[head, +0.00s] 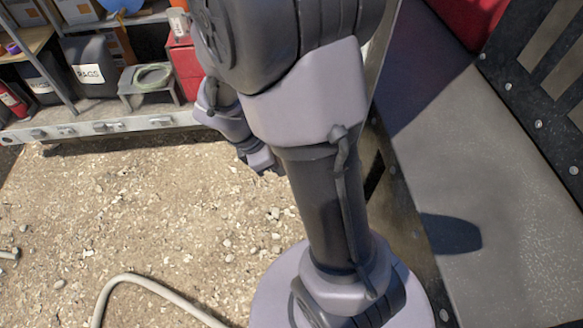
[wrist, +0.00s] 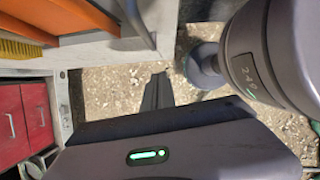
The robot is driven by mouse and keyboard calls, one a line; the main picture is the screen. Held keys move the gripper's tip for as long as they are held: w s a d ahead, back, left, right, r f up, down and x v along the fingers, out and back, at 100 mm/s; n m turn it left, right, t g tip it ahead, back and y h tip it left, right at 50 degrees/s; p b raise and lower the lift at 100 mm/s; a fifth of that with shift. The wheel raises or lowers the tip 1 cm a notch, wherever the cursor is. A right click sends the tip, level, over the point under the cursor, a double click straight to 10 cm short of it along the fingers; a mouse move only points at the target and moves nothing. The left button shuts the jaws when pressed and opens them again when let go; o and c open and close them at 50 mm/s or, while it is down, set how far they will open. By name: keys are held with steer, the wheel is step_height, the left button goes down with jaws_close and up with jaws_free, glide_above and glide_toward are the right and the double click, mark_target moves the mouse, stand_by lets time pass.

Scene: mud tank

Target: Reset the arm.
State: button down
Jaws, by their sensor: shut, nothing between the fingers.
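In the wrist view my gripper (wrist: 158,80) shows as dark narrow fingers held together, with nothing between them. Its housing with a lit green strip fills the bottom of that view. The fingers point over gravel ground, close to the shelf unit on the left. In the head view my arm rises through the middle, bent. Its smaller wrist links show behind it, left of the upper arm, in front of the shelf unit. I cannot make out the fingers in the head view.
The metal shelf unit (head: 95,127) stands at the upper left. It holds a black rags bin (head: 92,75), a red drawer box (head: 184,66) and a small grey stand (head: 150,88). A pale hose (head: 140,281) lies on open gravel (head: 160,205). A grey metal surface (head: 470,185) lies right.

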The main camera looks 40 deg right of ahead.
step_height(320, 180, up, 5)
steer(key=p, duration=0.1)
steer(key=s+a+f+m+t+y+b, duration=0.1)
steer(key=s+a+m+t+y+b, duration=0.2)
steer(key=a+m+b, duration=0.5)
steer(key=s+a+f+m+t+y+b, duration=0.2)
steer(key=s+a+m+t+y+b, duration=0.1)
steer(key=a+m+b, duration=0.4)
steer(key=s+m+t+b, duration=0.1)
steer(key=m+b, duration=0.1)
steer(key=b, duration=0.2)
steer(key=shift+s+a+f+m+t, duration=0.15)
steer(key=shift+s+a+m+t, duration=0.15)
steer(key=shift+a, duration=0.05)
stand_by(0.6)
